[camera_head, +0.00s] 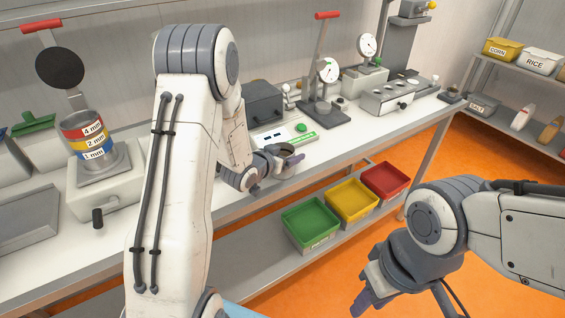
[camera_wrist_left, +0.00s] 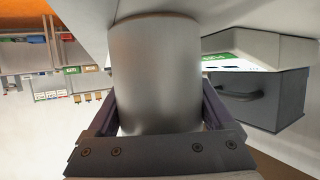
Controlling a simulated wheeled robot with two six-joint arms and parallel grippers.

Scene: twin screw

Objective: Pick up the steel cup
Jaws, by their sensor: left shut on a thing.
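The steel cup (camera_wrist_left: 155,70) is a plain grey metal cylinder that fills the middle of the left wrist view. My left gripper (camera_wrist_left: 160,118) is shut on it, with a finger on each side. In the head view my left gripper (camera_head: 285,156) is over the front part of the bench, near the green-edged scale; the cup is mostly hidden there by the gripper and arm. I cannot tell whether the cup touches the bench. My right gripper (camera_head: 362,290) hangs at the lower right, in front of the bench and away from the cup; its finger opening is unclear.
A scale with a green edge (camera_head: 303,139) and a dark grey box (camera_head: 264,103) stand behind the left gripper. A sieve stack (camera_head: 88,138) stands left. Green (camera_head: 311,224), yellow (camera_head: 351,203) and red (camera_head: 386,181) bins sit on the lower shelf. Gauge stands are to the right.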

